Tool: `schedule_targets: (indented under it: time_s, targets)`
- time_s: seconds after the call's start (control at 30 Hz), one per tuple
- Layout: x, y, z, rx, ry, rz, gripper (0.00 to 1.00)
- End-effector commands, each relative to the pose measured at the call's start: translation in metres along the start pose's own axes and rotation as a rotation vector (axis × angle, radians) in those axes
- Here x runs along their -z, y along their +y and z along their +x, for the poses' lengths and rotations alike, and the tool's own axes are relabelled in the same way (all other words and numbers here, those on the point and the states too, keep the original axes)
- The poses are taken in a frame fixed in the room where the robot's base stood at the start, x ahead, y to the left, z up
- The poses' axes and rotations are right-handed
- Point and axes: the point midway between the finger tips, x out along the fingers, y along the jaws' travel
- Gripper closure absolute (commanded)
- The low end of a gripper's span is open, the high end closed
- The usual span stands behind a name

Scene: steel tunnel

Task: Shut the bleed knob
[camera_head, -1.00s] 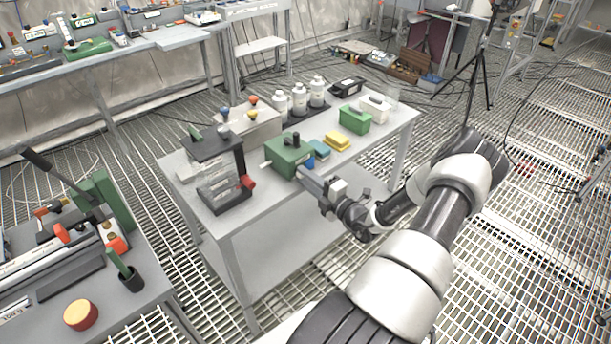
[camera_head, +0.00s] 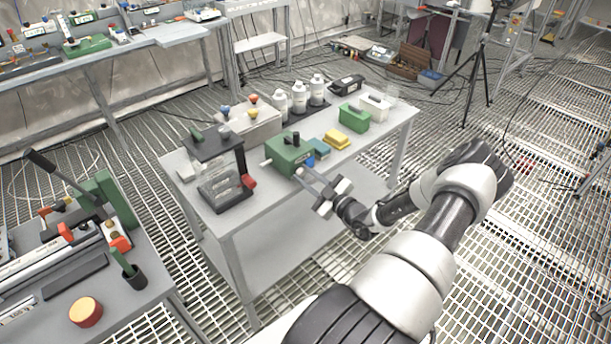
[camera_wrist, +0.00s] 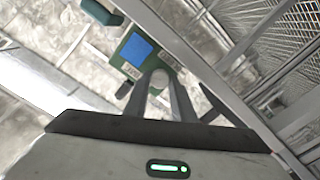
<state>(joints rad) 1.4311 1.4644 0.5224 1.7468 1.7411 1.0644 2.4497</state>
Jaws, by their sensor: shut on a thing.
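A green box (camera_head: 287,157) with a dark knob (camera_head: 295,139) on top stands near the front edge of the grey table. A pale stub sticks out of its left side, and a blue patch shows at its front right. My gripper (camera_head: 302,172) is at the front face of this box. In the wrist view, its two fingers (camera_wrist: 160,86) are closed around a pale round knob (camera_wrist: 160,77) on the green box's face, next to a blue square (camera_wrist: 137,47). I take this as the bleed knob; its position marking is too small to read.
A clear-walled rig (camera_head: 221,185) with a red knob stands left of the box. A yellow block (camera_head: 336,140), a green case (camera_head: 354,117) and several white bottles (camera_head: 299,99) share the table (camera_head: 252,212). A second bench is at the lower left.

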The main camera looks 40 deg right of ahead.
Motion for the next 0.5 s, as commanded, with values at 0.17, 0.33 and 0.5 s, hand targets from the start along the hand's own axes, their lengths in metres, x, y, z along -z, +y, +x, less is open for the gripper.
schedule_targets:
  time_s: [0.17, 0.33, 0.5]
  targets:
    - [-0.0007, -0.0005, -0.0009, 0.001, -0.002, 0.146, 0.99]
    - [-0.0009, -0.0002, -0.0011, 0.001, -0.002, 0.253, 0.99]
    - [-0.0012, 0.0, -0.0012, 0.001, -0.002, 0.328, 0.99]
